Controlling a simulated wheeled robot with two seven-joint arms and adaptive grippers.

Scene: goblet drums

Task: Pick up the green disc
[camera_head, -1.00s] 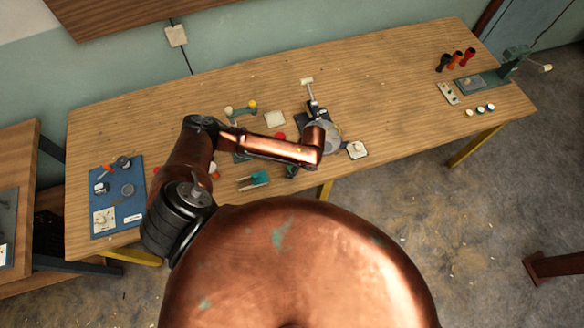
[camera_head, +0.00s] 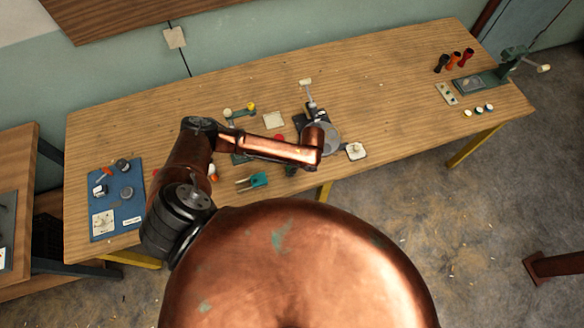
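My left arm comes in from the left, and its copper forearm reaches across the workbench (camera_head: 385,100). My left gripper does not show clearly; the end of the arm hides that spot. A small dark green piece (camera_head: 291,170) lies just below the forearm near the front edge. I cannot tell whether it is the green disc, as it is small and partly covered. My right arm and gripper are not in view.
A teal two-pronged tool (camera_head: 259,180) lies near the front edge. A blue board (camera_head: 130,222) with small parts is at the left. A green press (camera_head: 480,82) stands far right. The bench's right middle is clear.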

